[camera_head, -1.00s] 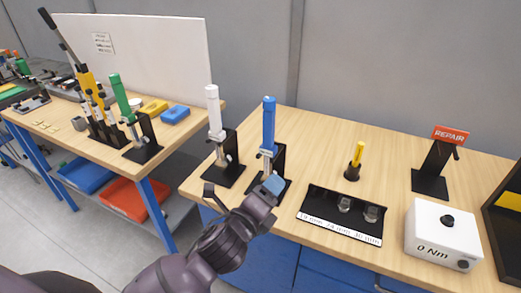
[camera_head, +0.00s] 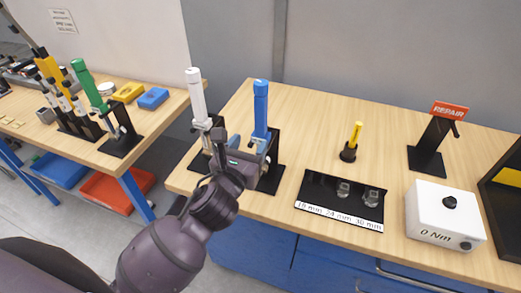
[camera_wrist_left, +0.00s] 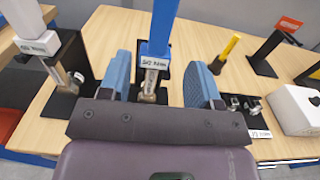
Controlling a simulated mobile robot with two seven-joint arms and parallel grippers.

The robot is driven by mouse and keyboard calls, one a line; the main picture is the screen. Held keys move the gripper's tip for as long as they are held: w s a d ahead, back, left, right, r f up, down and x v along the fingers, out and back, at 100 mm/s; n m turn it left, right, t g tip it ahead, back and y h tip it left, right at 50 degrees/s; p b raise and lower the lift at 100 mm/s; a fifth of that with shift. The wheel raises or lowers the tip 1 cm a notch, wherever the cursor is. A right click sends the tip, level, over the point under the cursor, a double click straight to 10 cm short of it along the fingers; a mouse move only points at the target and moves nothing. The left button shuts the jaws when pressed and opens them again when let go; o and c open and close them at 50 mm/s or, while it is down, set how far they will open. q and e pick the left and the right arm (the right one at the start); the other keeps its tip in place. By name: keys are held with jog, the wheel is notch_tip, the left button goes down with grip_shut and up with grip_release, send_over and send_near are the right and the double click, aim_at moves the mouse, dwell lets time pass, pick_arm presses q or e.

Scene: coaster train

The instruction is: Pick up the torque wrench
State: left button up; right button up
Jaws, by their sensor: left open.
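A torque wrench with a blue handle (camera_head: 260,105) stands upright in a black holder (camera_head: 271,174) near the left front of the wooden bench. My left gripper (camera_head: 247,146) is open in front of it, at the height of the metal neck below the handle. In the left wrist view the blue wrench (camera_wrist_left: 162,28) stands between the two blue finger pads (camera_wrist_left: 160,80), with a gap on both sides. A white-handled wrench (camera_head: 196,97) stands in its own black holder just to the left. The fingers hide part of the blue wrench's lower shaft in the head view.
A black socket tray (camera_head: 318,186), a small yellow-handled tool (camera_head: 354,135), a REPAIR stand (camera_head: 430,148) and a white 0 Nm box (camera_head: 440,228) stand to the right. A green-handled wrench (camera_head: 88,85) stands on the left bench.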

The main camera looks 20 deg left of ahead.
aim_at(259, 129)
pick_arm(q)
jog(key=shift+w+d+f, duration=0.1)
jog(key=shift+w+f, duration=0.05)
jog(key=shift+w, duration=1.95)
jog(key=shift+w+f, duration=0.1)
jog(key=shift+w, duration=2)
grip_shut()
jog(key=shift+r, duration=0.15)
